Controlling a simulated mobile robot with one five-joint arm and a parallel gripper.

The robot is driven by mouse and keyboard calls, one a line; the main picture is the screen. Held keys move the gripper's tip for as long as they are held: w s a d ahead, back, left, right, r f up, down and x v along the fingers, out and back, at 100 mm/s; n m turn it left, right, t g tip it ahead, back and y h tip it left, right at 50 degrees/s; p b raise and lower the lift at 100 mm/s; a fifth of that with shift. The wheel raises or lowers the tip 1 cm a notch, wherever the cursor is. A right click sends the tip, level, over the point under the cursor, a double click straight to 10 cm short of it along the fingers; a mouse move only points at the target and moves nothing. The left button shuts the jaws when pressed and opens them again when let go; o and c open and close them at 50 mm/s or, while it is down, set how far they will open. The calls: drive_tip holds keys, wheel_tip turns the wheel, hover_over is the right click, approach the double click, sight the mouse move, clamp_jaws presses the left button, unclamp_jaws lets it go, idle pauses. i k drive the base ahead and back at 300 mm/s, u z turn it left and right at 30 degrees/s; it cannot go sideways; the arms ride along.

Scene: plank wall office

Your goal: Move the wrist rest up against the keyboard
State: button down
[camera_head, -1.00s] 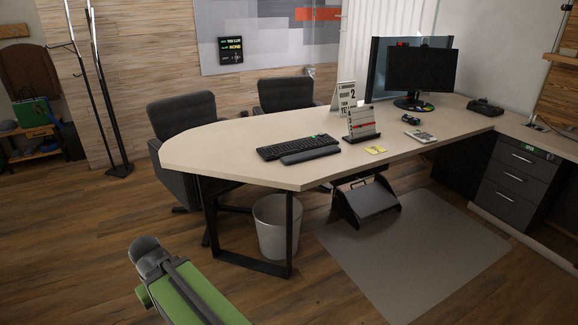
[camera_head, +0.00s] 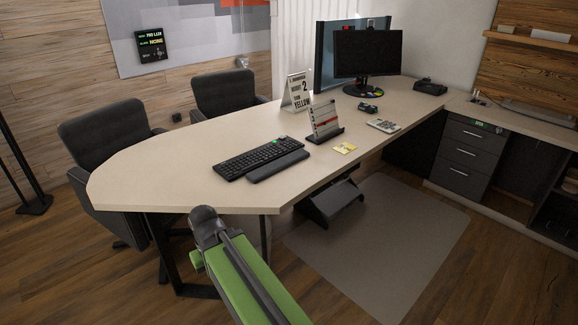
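The black keyboard (camera_head: 248,159) lies on the beige desk (camera_head: 150,180) near its front edge, with a small green spot on it. The dark wrist rest (camera_head: 278,166) lies along the keyboard's front side, roughly parallel to it. They look very close, and I cannot tell whether they touch all along. My green arm reaches up from the bottom of the picture. Its dark end (camera_head: 207,226) is in front of the desk's front edge, apart from the keyboard and wrist rest. The gripper's fingers cannot be made out.
A desk calendar (camera_head: 297,91), a small board on a stand (camera_head: 325,119), yellow notes (camera_head: 345,148) and a calculator (camera_head: 383,125) stand or lie right of the keyboard. The desk left of the keyboard is clear.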

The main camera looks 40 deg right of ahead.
sight(265, 172)
drive_tip(key=u, duration=0.05)
drive_tip(key=i, duration=1.25)
drive_tip(key=u, duration=0.7)
